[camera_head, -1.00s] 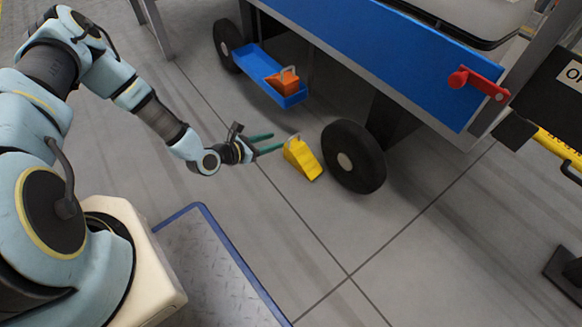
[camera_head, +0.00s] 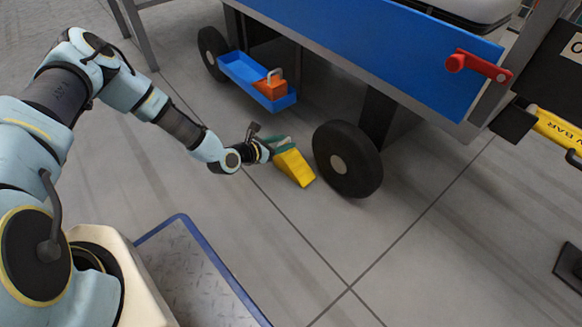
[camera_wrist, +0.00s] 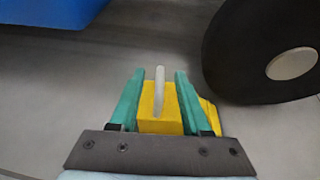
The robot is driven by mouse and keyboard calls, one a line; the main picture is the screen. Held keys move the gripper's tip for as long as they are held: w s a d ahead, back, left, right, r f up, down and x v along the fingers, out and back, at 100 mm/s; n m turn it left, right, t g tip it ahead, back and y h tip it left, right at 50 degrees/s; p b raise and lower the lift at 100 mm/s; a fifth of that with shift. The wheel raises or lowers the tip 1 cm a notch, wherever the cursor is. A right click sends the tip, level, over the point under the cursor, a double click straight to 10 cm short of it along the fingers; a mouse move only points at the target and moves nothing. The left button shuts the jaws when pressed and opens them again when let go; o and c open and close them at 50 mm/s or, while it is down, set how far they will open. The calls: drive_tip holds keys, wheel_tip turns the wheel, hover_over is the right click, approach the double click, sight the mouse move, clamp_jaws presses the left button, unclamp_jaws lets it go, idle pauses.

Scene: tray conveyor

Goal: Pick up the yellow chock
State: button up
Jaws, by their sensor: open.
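The yellow chock (camera_head: 295,168) is a wedge on the grey floor, just left of a black wheel. In the wrist view the yellow chock (camera_wrist: 160,122) lies between my two green fingers, with a pale upright handle (camera_wrist: 159,90) on top. My gripper (camera_head: 284,144) reaches it from the left; in the wrist view my gripper (camera_wrist: 159,88) is open, with a finger on each side of the handle and a gap on each side. The sloped far part of the chock shows partly beyond the right finger. The fingers hide some of the chock's sides.
The black wheel (camera_head: 347,158) of the blue cart (camera_head: 400,50) stands close right of the chock. An orange chock (camera_head: 271,85) with a handle sits in a blue tray (camera_head: 240,68) under the cart. A red lever (camera_head: 478,67) juts from the cart. The floor in front is clear.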

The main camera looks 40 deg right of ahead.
drive_tip(key=shift+d, duration=0.3)
clamp_jaws()
idle(1.2)
